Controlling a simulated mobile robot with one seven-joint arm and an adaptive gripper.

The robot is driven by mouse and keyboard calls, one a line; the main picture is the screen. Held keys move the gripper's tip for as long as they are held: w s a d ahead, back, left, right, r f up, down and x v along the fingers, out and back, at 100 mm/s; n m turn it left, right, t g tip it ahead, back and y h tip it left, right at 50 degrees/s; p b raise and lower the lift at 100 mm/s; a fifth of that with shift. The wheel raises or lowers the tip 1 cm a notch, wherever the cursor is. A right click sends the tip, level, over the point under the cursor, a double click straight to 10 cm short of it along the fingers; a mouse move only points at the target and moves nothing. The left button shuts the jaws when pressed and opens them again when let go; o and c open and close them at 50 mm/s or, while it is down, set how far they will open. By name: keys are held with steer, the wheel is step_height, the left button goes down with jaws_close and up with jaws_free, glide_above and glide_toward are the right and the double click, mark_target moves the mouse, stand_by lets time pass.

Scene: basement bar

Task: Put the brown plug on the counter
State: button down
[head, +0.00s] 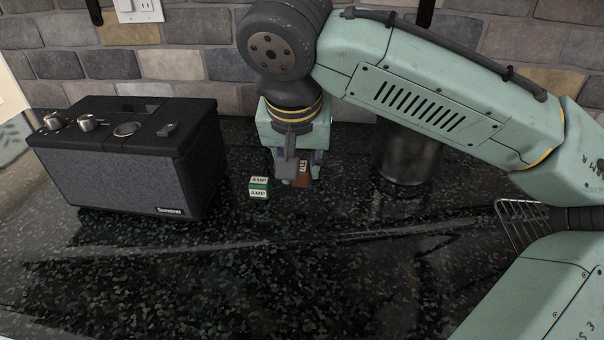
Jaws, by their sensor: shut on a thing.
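My gripper (299,180) points down over the dark speckled counter (270,280), to the right of the black speaker. It is shut on a small brown thing, seemingly the brown plug (302,180), with a pale marking near its top. The fingers hide much of it. It is low, close to the counter surface; I cannot tell whether it touches it.
A small green and white box marked AMP (259,189) stands just left of my gripper. A black and grey speaker (125,160) is farther left. The front counter is clear.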

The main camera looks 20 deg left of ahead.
mark_target(301, 184)
steer(key=shift+f, duration=1.85)
steer(key=c, duration=1.3)
jaws_free()
steer(key=shift+c, duration=0.2)
steer(key=shift+r, duration=0.1)
steer(key=shift+r+p, duration=0.25)
steer(key=shift+p, duration=0.1)
steer(key=b+v, duration=0.1)
steer(key=v, duration=1)
steer(key=shift+s+r, duration=0.3)
steer(key=shift+d, duration=0.1)
